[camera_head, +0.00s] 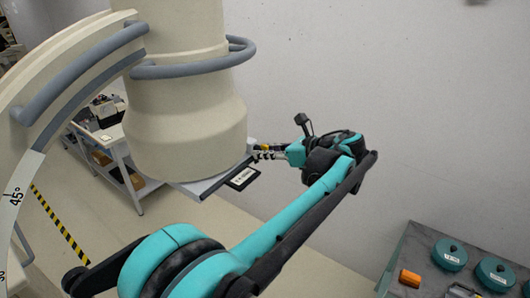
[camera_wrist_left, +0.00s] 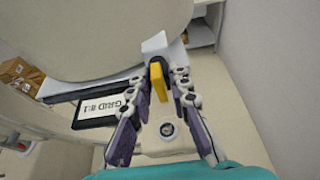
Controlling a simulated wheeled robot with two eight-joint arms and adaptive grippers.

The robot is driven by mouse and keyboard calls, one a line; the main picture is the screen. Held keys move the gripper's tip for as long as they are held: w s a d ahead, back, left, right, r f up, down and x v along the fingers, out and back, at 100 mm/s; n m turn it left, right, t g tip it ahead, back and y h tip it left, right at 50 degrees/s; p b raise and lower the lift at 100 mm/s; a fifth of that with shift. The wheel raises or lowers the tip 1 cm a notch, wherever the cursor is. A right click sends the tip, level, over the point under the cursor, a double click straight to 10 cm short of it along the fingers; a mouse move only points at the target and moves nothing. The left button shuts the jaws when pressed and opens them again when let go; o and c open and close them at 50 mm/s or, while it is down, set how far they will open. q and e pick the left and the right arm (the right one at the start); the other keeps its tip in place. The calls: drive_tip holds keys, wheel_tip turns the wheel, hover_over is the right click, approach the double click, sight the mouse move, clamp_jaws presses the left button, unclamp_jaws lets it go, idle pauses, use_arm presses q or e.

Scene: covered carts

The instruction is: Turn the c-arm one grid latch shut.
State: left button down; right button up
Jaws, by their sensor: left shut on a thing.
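The big beige C-arm housing (camera_head: 187,110) hangs at the upper left of the head view. A grid plate (camera_head: 243,179) with a black-framed label sticks out under its bottom edge. In the left wrist view the label (camera_wrist_left: 101,108) reads "GRID 8:1" upside down. A yellow latch (camera_wrist_left: 158,82) stands at a pale bracket (camera_wrist_left: 156,45) on the housing's edge. My left gripper (camera_head: 262,152) is at that edge, with its fingers (camera_wrist_left: 166,84) on both sides of the latch, shut on it. My right gripper is in neither view.
A grey cart top (camera_head: 415,262) at the lower right holds teal round containers (camera_head: 449,254) and an orange block (camera_head: 410,278). A white shelf cart (camera_head: 112,135) stands behind the C-arm. A plain wall (camera_head: 400,100) is behind my left arm.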

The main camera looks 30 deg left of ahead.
use_arm(q)
drive_tip(key=shift+f, duration=0.1)
idle(0.3)
drive_tip(key=c, duration=1.6)
unclamp_jaws()
drive_tip(key=shift+c, duration=0.2)
drive_tip(key=v, duration=1.2)
